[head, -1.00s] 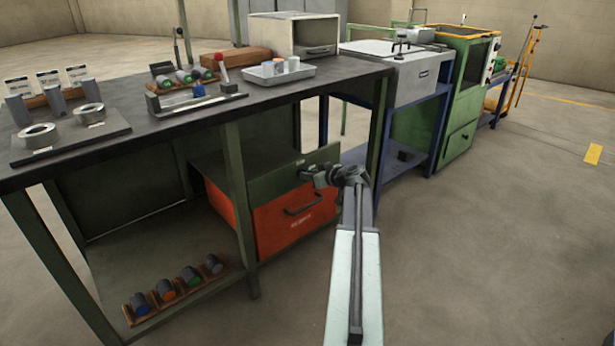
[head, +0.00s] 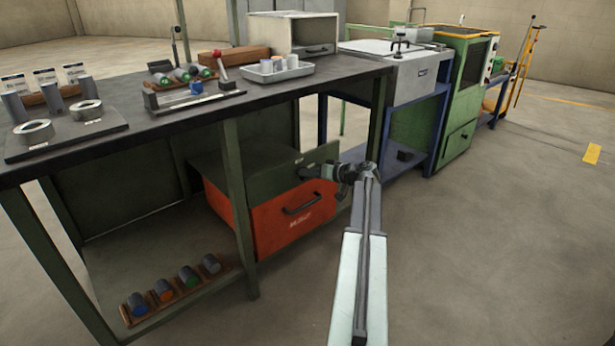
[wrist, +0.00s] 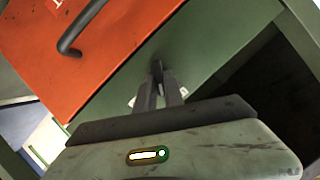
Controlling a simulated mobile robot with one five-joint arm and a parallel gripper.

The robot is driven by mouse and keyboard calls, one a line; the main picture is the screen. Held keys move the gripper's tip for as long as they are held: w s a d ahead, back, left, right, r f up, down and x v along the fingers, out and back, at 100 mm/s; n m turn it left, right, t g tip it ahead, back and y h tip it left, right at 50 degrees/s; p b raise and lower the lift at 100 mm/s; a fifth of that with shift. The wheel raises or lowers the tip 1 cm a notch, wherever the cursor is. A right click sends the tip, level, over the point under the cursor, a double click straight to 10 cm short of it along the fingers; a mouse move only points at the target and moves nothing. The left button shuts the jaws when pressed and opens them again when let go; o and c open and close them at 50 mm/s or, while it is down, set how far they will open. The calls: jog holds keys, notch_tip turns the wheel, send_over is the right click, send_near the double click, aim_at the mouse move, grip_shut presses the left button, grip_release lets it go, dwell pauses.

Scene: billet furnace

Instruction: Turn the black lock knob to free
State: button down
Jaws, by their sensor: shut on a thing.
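The black lock knob (wrist: 157,68) is on the green upper panel (head: 275,180) of the under-bench cabinet, above the orange drawer (head: 292,222). In the wrist view only a small dark part of it shows between my fingertips. My gripper (wrist: 160,80) is shut on it, with the fingers pointing at the green panel. How far the knob is turned cannot be told. A small pale label (wrist: 132,102) is partly hidden beside the fingers.
The drawer's black handle (head: 302,205) stands out below my gripper. A green bench leg (head: 240,210) stands left of the drawer, and the dark benchtop (head: 200,115) overhangs above. A rack with several cylinders (head: 180,285) lies at lower left. Floor at right is clear.

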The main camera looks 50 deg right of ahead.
jog(key=m+t+y+b, duration=0.1)
jog(key=m+b, duration=0.1)
jog(key=m, duration=0.1)
jog(key=m+t+y+b, duration=0.1)
jog(key=m+b, duration=0.2)
jog(key=f+m+t+y+b, duration=0.1)
jog(key=m+b, duration=0.2)
jog(key=shift+d+y, duration=0.3)
jog(key=shift+d, duration=0.05)
jog(key=shift+m, duration=0.3)
jog(key=c, duration=1.4)
grip_release()
jog(key=shift+c, duration=0.2)
jog(key=v, duration=0.7)
jog(key=shift+s, duration=0.4)
jog(key=shift+f, duration=0.1)
